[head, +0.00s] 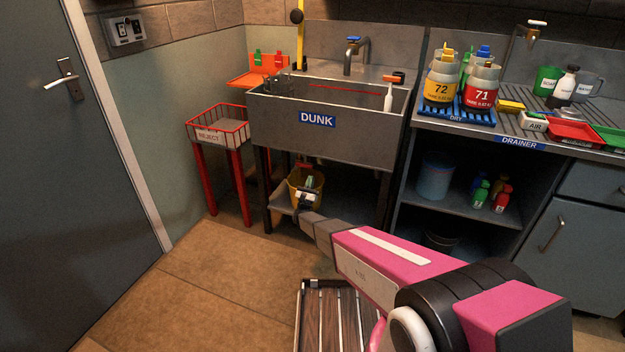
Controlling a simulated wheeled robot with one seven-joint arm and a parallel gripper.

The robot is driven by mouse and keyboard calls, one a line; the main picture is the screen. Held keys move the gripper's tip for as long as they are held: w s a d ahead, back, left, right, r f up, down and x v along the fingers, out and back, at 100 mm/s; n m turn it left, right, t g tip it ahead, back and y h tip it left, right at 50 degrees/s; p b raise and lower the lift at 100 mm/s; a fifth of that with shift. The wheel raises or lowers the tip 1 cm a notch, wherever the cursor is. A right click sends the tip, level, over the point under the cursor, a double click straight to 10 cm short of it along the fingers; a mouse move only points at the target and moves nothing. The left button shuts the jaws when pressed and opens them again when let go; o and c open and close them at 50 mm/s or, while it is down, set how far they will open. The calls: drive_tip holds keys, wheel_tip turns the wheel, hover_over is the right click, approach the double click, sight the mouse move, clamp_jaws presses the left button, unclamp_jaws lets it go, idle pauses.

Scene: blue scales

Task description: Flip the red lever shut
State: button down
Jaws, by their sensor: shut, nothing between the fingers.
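I cannot tell for certain which part is the red lever. A small orange-red handle (394,78) shows at the right end of the sink, near a white bottle. A red-labelled canister 71 (481,86) stands on a blue rack at the right; its top is too small to read clearly. My gripper (307,194) is low in front of the sink's under-shelf, before a yellow bucket (293,190). It is shut and holds nothing. It is well below and left of the handle and the canister. My arm reaches it from the lower right.
The steel sink (320,146) marked DUNK stands ahead. A red wire reject basket (217,134) stands left of it. The drainer counter (505,138) holds canisters, cups and trays. A slatted wooden platform (340,310) lies in front. The floor at left is clear.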

drive_tip(key=v, duration=1)
drive_tip(key=w+d+r+n+g+y, duration=0.1)
drive_tip(key=d+r+n+g+y, duration=0.35)
drive_tip(key=n, duration=0.65)
drive_tip(key=d+r+n+g+y, duration=0.4)
drive_tip(key=n+g+y, duration=0.2)
drive_tip(key=n, duration=0.5)
drive_tip(key=s+d+r+n+g, duration=0.2)
drive_tip(key=s+d+n+g, duration=0.3)
drive_tip(key=s, duration=0.5)
drive_tip(key=s+d+r+n+g+h, duration=0.1)
drive_tip(key=s+d+r+n+g, duration=0.2)
drive_tip(key=s, duration=0.7)
drive_tip(key=s+d+r+n+g+h, duration=0.1)
drive_tip(key=s+d+r+n+g, duration=0.2)
drive_tip(key=s+d+n+g, duration=0.4)
drive_tip(key=s+d+n, duration=0.1)
drive_tip(key=s+n, duration=0.1)
drive_tip(key=s, duration=0.1)
drive_tip(key=shift+s+d+r, duration=0.15)
drive_tip(key=shift+d, duration=0.25)
